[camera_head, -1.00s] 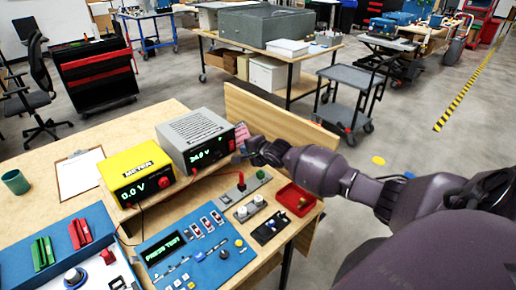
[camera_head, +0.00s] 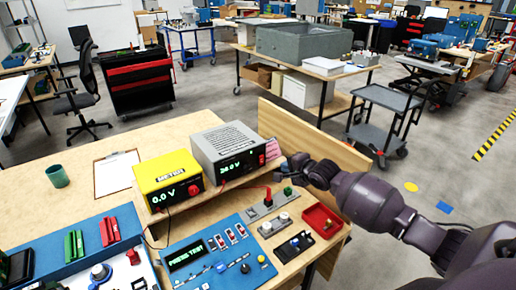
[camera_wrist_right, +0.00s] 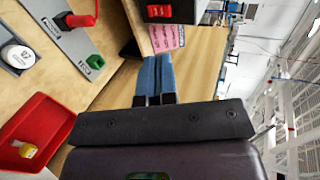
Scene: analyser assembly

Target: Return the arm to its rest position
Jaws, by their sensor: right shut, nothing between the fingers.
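My right gripper (camera_head: 281,162) is at the right end of the workbench, in front of the upright wooden board, with its arm coming in from the right. In the right wrist view its two blue fingers (camera_wrist_right: 158,76) are together with nothing between them. They point past the bench devices toward the wooden board. My left gripper is not in view.
Near my right gripper are the grey power supply (camera_head: 236,150) reading 24.0 V, a red tray (camera_head: 321,221) and a grey plate with a red plug and green button (camera_head: 270,203). The yellow meter (camera_head: 168,178) reads 0.0 V. A blue test panel (camera_head: 217,255) lies in front.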

